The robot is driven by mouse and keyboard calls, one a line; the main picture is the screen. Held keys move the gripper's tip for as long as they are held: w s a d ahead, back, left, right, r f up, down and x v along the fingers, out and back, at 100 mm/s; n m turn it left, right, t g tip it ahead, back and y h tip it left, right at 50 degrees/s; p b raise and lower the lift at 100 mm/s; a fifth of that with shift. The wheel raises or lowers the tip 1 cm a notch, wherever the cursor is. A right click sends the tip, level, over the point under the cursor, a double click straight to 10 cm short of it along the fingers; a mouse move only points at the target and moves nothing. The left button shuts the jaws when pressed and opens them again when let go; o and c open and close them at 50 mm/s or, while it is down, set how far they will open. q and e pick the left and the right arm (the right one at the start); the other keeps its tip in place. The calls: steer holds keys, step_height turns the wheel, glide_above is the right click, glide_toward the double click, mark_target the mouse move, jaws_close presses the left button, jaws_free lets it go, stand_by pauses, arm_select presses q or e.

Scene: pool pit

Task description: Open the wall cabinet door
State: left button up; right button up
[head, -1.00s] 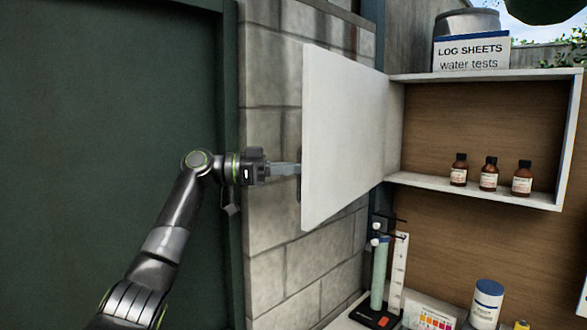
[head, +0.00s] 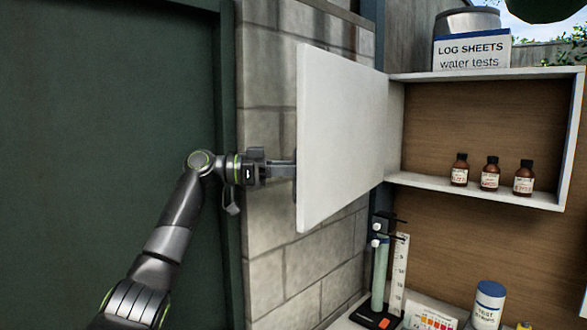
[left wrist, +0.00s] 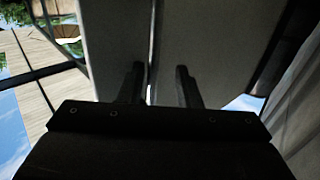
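The wall cabinet (head: 487,75) hangs at the right in the head view. Its white door (head: 340,135) stands wide open, swung out to the left in front of the block wall. My left gripper (head: 290,172) is at the door's outer face, near its free edge; its tips are partly hidden by the door. In the left wrist view the two fingers (left wrist: 158,82) stand apart, with the pale door panel (left wrist: 108,50) close ahead. A thin upright bar (left wrist: 152,50) shows between them, not clearly gripped. My right gripper is not in view.
Brown bottles (head: 490,174) stand on the cabinet's bottom board. A log sheets box (head: 472,52) sits on top. Below are a test stand (head: 380,275) and a test strips tub (head: 488,303). A dark green panel (head: 110,120) fills the left.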

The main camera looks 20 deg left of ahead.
arm_select(q)
steer(key=b+v, duration=0.3)
steer(key=v, duration=0.4)
steer(key=shift+a, duration=0.25)
steer(key=shift+s, duration=0.1)
